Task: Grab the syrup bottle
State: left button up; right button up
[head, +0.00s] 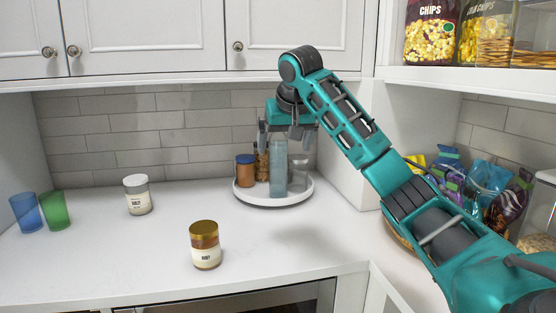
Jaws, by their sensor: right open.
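A round white turntable tray (275,202) on the back of the counter holds several containers. A tall blue-grey translucent bottle (279,170) stands upright at its front; no label is readable, so I cannot tell for certain that it is the syrup bottle. A narrow brown bottle (262,164) stands behind it to the left. My right gripper (282,140) points down over the tray with its fingers open, at the top of the blue-grey bottle. Whether the fingers straddle the bottle or touch it, I cannot tell. My left gripper is out of view.
On the tray are also a brown jar with a blue lid (245,171) and a clear container (300,174). A gold-lidded jar (205,245), a white-lidded jar (138,195) and blue (27,212) and green (54,210) cups stand on the counter. A white wall panel (342,150) rises right of the tray.

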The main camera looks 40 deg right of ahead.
aim_at(278, 144)
jog(key=i+l, duration=0.65)
jog(key=l, duration=0.2)
